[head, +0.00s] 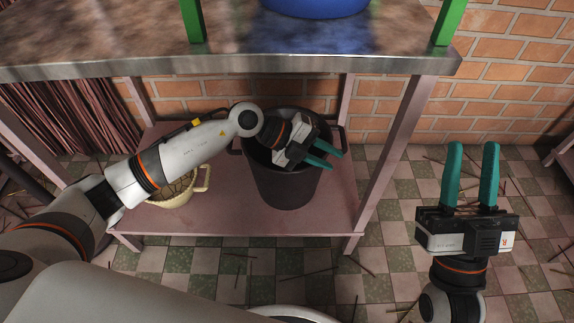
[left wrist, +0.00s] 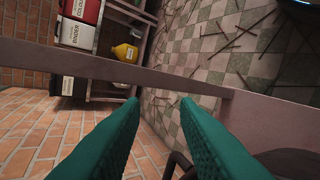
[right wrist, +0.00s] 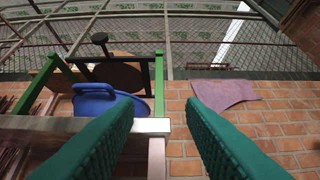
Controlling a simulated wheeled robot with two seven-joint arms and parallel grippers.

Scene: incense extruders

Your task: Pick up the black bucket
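The black bucket (head: 283,187) stands upright on the lower shelf of the bench, with a loop handle on its right side. My left gripper (head: 336,160) is over the bucket's mouth, its fingers pointing right towards that handle and hiding part of the rim. In the left wrist view my left fingers (left wrist: 158,101) are apart with nothing clamped between the tips. A dark curved piece, apparently the handle (left wrist: 178,164), shows low between them; whether they touch it I cannot tell. My right gripper (head: 472,148) is open and empty, right of the bench.
A cream pot (head: 178,192) with a woven top stands left of the bucket, beneath my left arm. The bench top (head: 240,42) overhangs the shelf, and a bench leg (head: 392,160) stands right of the bucket. Sticks litter the tiled floor (head: 300,270).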

